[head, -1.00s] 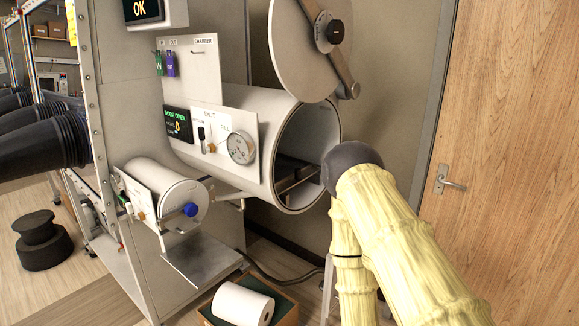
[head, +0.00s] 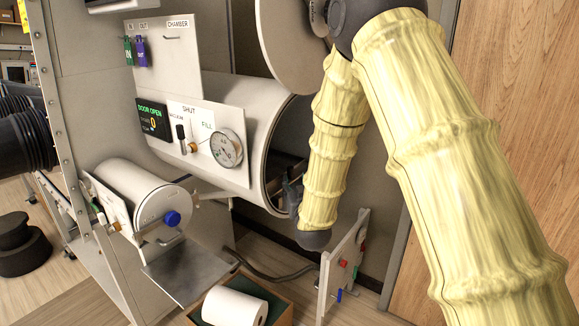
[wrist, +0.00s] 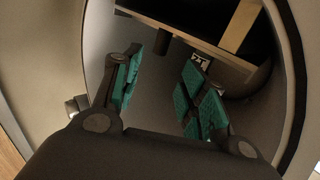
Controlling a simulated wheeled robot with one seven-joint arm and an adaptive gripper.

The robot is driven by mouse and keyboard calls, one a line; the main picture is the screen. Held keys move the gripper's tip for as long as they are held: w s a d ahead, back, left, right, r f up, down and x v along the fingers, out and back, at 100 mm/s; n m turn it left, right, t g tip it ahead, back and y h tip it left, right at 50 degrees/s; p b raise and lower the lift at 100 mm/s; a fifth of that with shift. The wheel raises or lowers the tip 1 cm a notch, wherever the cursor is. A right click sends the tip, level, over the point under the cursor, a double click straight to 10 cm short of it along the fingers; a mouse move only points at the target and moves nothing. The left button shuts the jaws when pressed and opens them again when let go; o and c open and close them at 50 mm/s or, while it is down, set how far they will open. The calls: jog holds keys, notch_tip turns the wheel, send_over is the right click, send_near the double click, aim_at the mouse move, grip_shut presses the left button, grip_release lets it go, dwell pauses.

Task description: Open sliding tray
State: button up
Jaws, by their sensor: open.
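The sliding tray (wrist: 180,38) lies inside the large antechamber cylinder (head: 235,110). In the wrist view it shows as a dark surface with a pale front edge, above and beyond my fingers. In the head view my arm and gripper hide most of it. The round chamber door (head: 285,48) is swung up, and the cylinder mouth is uncovered. My gripper (head: 291,192) is at the mouth's right side. In the wrist view my gripper (wrist: 160,88) is open, its green finger pads apart with nothing visibly between them. The fingertips appear apart from the tray edge.
A smaller cylinder with a blue knob (head: 172,218) sits at lower left, above a metal shelf (head: 185,268). A wooden box holding a white roll (head: 235,306) is on the floor. A white panel stand (head: 340,265) stands near my arm. A wooden door (head: 515,130) is at right.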

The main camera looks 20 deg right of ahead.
aim_at(291, 168)
jog(key=w+p, duration=0.1)
jog(key=w, duration=0.2)
jog(key=w+p, duration=0.1)
jog(key=w, duration=0.2)
jog(key=w+d+p, duration=0.1)
jog(key=w, duration=0.2)
jog(key=shift+d+r+p, duration=0.1)
jog(key=shift+r+p, duration=0.05)
jog(key=shift+p, duration=0.25)
jog(key=shift+w+d, duration=0.1)
jog(key=shift+w, duration=0.75)
grip_shut()
